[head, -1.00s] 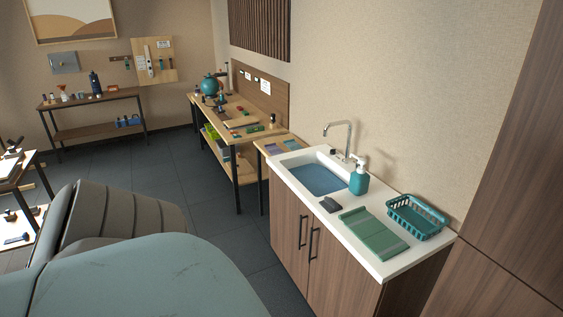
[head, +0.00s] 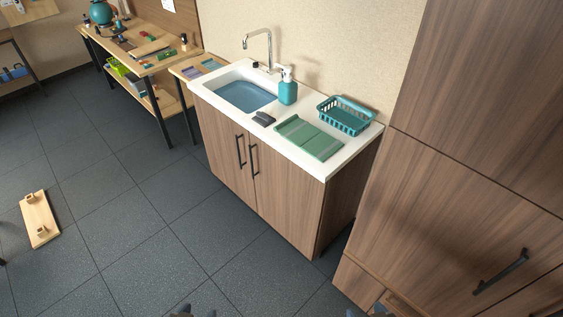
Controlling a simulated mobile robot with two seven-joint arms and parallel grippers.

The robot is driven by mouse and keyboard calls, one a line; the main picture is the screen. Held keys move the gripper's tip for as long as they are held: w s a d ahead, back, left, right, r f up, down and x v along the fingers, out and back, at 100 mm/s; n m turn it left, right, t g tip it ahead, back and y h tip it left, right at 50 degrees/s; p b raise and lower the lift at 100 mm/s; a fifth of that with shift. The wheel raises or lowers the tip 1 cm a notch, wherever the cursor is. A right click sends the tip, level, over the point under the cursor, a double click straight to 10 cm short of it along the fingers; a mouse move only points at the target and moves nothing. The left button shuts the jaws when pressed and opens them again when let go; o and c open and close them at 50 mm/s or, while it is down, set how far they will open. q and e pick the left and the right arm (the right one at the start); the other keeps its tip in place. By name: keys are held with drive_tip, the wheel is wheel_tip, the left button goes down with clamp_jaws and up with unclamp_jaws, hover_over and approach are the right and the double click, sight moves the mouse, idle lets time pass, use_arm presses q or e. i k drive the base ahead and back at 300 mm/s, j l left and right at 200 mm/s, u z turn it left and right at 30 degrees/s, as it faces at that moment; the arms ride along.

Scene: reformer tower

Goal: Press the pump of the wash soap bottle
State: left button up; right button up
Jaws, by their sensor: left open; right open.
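The wash soap bottle (head: 288,92) is teal with a white pump on top. It stands upright on the white counter, at the right rear of the sink (head: 245,95). My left gripper (head: 190,312) and my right gripper (head: 368,312) barely show at the bottom edge, most of each cut off by the frame. Both are open, low, and well apart from the bottle and counter. Nothing is seen held in them.
A metal faucet (head: 259,45) rises left of the bottle. A dark sponge-like block (head: 264,119), a green folded mat (head: 310,137) and a teal basket (head: 345,116) lie on the counter. Tall wooden cabinets (head: 470,130) stand at right. The floor (head: 150,235) before the sink cabinet is mostly clear.

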sight(287, 69)
drive_tip(key=i+j, duration=0.35)
drive_tip(key=i, duration=0.15)
drive_tip(key=i+j, duration=0.35)
drive_tip(key=i, duration=0.15)
drive_tip(key=i+j+u, duration=0.1)
drive_tip(key=i+j, duration=0.25)
drive_tip(key=i, duration=0.15)
drive_tip(key=i+j, duration=0.3)
drive_tip(key=i, duration=0.2)
